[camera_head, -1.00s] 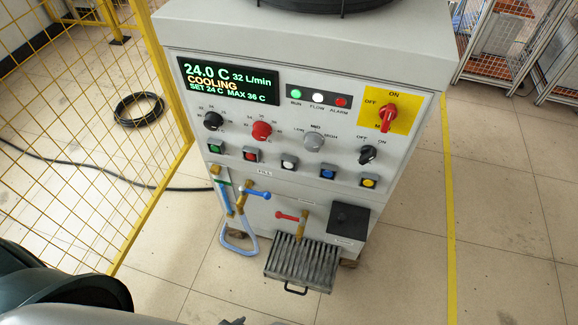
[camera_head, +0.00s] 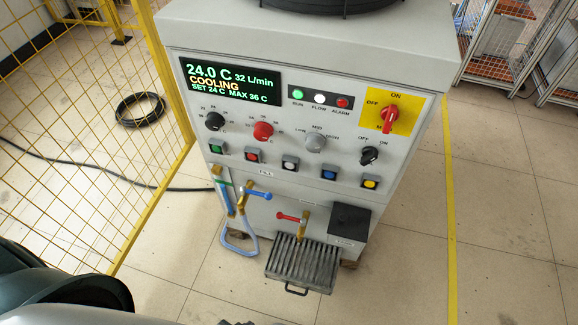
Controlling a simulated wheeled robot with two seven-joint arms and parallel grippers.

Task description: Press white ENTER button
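The white button (camera_head: 290,163) is the middle one in a row of square buttons on the front of the grey machine (camera_head: 300,210). A red button (camera_head: 253,155) is left of it and a blue button (camera_head: 329,174) right of it. I cannot read a label on it. Nothing covers the white button. Neither gripper can be made out; only dark, rounded parts of mine show at the lower left, well apart from the panel.
Above the buttons are several knobs, a display (camera_head: 230,82) reading 24.0 C COOLING, and a red switch (camera_head: 389,113) on yellow. Below, valve handles, a hose (camera_head: 238,243) and a slatted tray (camera_head: 302,264) stick out.

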